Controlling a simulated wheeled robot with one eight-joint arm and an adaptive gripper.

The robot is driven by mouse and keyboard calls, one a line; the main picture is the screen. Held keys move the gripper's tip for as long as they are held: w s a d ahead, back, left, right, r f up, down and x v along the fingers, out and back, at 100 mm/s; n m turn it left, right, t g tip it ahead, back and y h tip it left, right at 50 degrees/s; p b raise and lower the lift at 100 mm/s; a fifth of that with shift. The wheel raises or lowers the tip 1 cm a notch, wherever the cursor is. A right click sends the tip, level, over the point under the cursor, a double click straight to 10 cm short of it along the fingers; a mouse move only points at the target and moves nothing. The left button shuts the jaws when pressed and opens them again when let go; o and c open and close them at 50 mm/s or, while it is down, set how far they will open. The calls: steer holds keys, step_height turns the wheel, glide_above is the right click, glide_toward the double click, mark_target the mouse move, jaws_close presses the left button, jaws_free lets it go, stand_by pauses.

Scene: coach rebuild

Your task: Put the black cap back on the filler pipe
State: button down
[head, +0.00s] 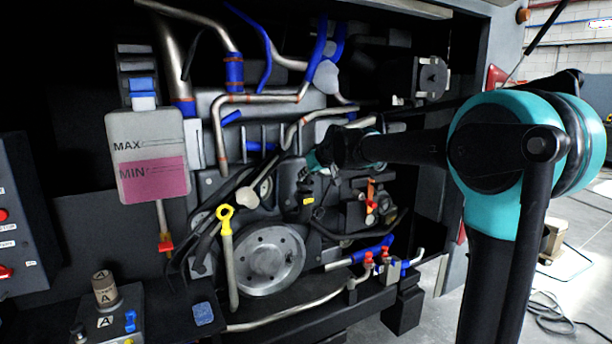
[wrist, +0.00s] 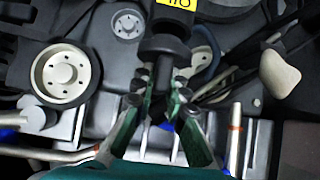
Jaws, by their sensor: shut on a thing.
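My gripper (wrist: 163,98) is shut on the narrow stem of the black cap (wrist: 165,46) in the wrist view. The cap's wide round part faces away from my gripper, towards the black filler pipe (wrist: 170,20) with a yellow label. The cap overlaps the pipe's end in this view; I cannot tell whether they touch or are apart. In the head view my gripper (head: 312,166) is at the engine's middle, just above the filler pipe (head: 306,188) and its yellow label. The cap is too small and dark to make out there.
Hoses and metal pipes surround the spot. A pale pulley (wrist: 66,75) and a cream knob (wrist: 280,73) flank my gripper in the wrist view. A tank with pink fluid (head: 147,160), a yellow-ringed dipstick (head: 226,220) and a large pulley (head: 270,262) show in the head view.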

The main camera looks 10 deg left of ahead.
steer(key=shift+f, duration=0.15)
stand_by(0.3)
steer(key=shift+f, duration=0.3)
steer(key=shift+f, duration=0.1)
steer(key=shift+f, duration=0.3)
steer(key=shift+f, duration=0.4)
stand_by(0.7)
steer(key=c, duration=1.5)
jaws_free()
steer(key=shift+o, duration=0.4)
steer(key=o, duration=0.4)
